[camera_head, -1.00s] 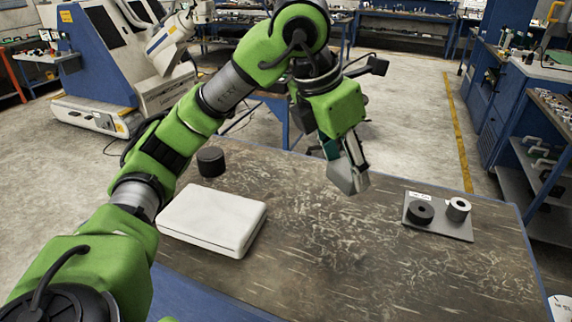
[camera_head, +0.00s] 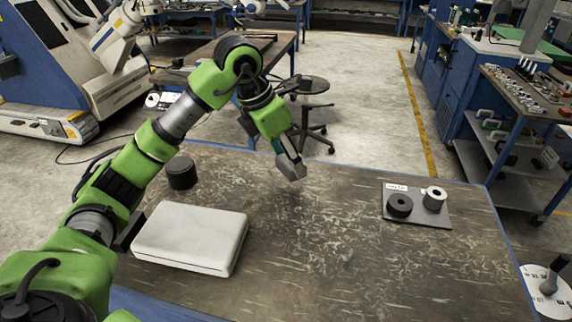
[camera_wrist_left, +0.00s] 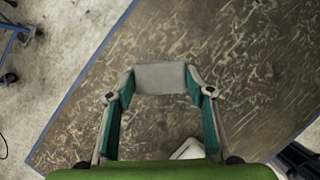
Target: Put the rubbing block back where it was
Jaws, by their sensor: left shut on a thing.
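A light grey block (camera_head: 291,170) is held between the fingers of my left gripper (camera_head: 287,154), over the far middle part of the table. In the left wrist view the block (camera_wrist_left: 160,77) spans the gap between the two fingertips of the left gripper (camera_wrist_left: 160,92), with the tabletop behind it. I take it to be the rubbing block. It appears to be above the tabletop, though its exact height is hard to tell. My right gripper is not in view.
The dark patterned table (camera_head: 330,240) carries a white case (camera_head: 190,238) at left and a black cylinder (camera_head: 182,173) behind it. At right, a labelled grey plate (camera_head: 425,218) holds a black ring (camera_head: 399,206) and a metal ring (camera_head: 434,199). The middle is clear.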

